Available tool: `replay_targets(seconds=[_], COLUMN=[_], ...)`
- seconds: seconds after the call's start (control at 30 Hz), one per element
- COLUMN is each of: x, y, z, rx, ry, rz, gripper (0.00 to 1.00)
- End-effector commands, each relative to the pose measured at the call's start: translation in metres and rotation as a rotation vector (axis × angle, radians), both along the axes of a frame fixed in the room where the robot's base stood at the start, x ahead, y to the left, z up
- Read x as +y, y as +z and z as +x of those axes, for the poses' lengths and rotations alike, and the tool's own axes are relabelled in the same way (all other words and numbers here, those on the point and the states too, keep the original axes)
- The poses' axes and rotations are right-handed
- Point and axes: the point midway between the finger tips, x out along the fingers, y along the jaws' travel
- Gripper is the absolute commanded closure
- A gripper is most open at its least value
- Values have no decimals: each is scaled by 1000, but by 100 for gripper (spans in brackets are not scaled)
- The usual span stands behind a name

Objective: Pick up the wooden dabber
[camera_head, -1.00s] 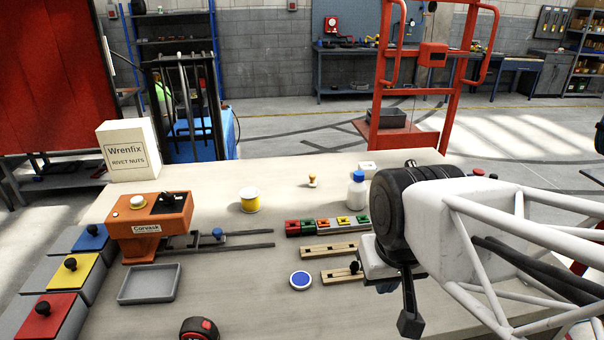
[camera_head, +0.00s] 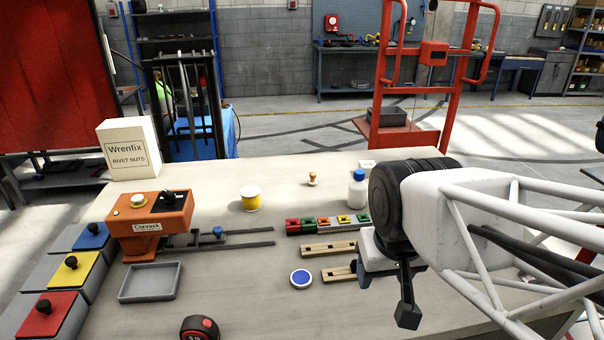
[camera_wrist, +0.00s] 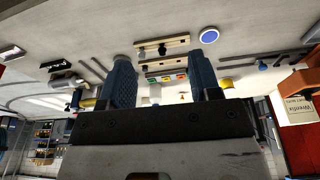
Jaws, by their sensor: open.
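The wooden dabber (camera_head: 312,179) is a small light-wood piece with a round top, standing upright at the back of the table in the head view. In the wrist view a tiny orange-brown spot (camera_wrist: 182,96) just beyond my gripper base may be it, but it is too small to be sure. My gripper (camera_head: 386,292) is over the right side of the table, nearer the front than the dabber and well apart from it. In the wrist view my gripper (camera_wrist: 160,62) has its two blue fingers spread with nothing held between them.
Between my gripper and the dabber are a white bottle with a blue cap (camera_head: 357,190), a row of coloured blocks (camera_head: 327,224) and two slotted wooden rails (camera_head: 329,249). A yellow spool (camera_head: 250,199) stands left of the dabber. Bare tabletop surrounds the dabber's front.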

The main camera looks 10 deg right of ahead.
Motion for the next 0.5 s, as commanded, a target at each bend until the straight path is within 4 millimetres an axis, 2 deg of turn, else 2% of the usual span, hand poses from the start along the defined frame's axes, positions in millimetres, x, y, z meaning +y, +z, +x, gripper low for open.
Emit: replay_targets(seconds=[0.27, 0.5], x=[-1, -1], y=[16, 31], z=[45, 107], rx=[14, 29], ry=[-74, -178], rz=[8, 18], gripper=[43, 43])
